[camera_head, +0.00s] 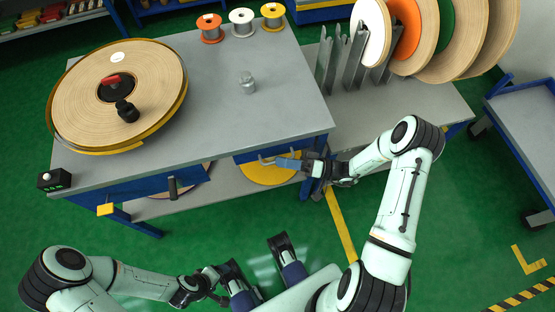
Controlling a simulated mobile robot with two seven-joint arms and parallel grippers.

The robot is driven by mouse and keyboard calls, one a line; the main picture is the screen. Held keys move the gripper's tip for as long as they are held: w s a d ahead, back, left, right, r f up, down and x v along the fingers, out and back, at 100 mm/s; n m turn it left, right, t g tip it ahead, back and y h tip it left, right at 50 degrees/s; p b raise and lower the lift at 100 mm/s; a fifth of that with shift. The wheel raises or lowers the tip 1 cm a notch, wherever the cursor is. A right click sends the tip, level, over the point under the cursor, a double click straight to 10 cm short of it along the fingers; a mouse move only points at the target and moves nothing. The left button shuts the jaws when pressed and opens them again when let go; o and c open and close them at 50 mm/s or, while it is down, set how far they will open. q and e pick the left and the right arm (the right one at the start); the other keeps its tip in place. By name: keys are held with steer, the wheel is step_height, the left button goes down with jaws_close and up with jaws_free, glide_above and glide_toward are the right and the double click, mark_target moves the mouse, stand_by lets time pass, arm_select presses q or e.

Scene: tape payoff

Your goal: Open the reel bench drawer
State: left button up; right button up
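The reel bench (215,100) has a grey top and blue parts under its front edge. The blue drawer front (246,156) is under the right part of that edge and looks closed. A small grey handle (264,158) stands out from it. My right gripper (284,163) points left at the drawer front, with its fingertips at or very near the handle. Contact and finger gap are too small to tell. My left gripper (222,284) is low in the picture, far from the drawer, and its finger gap is unclear.
A large tape reel (150,85) lies on the bench at left. Several small spools, including a white one (241,20), stand at the back. A grey weight (247,82) sits mid-top. Upright reels (440,45) stand at right. Green floor lies in front.

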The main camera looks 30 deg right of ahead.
steer(key=shift+x, duration=1.1)
jaws_close()
